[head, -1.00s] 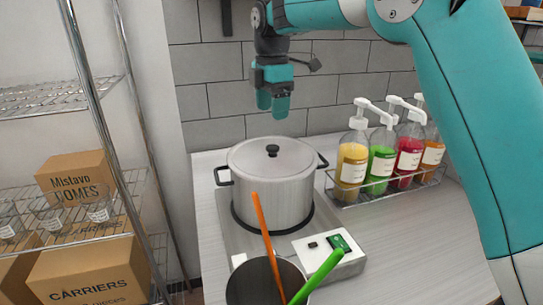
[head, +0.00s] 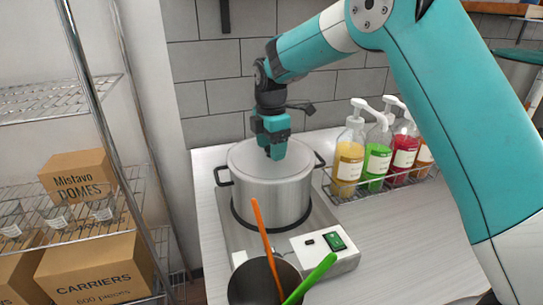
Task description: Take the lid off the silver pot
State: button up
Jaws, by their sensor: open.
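The silver pot (head: 270,203) stands on a hot plate on the counter, with a dark handle on each side. Its lid (head: 243,159) lies on top of it. My gripper (head: 274,154) points down directly over the middle of the lid, where its teal fingers hide the lid's black knob. The gripper is open. I cannot tell whether the fingers touch the knob or the lid.
A dark container (head: 259,284) with an orange stick and a green stick stands in front of the hot plate (head: 312,262). Pump bottles (head: 376,162) stand in a wire rack to the right. A wire shelf with boxes (head: 97,265) is at left.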

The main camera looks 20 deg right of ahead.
jog(key=c, duration=1.1)
jog(key=shift+r, duration=0.15)
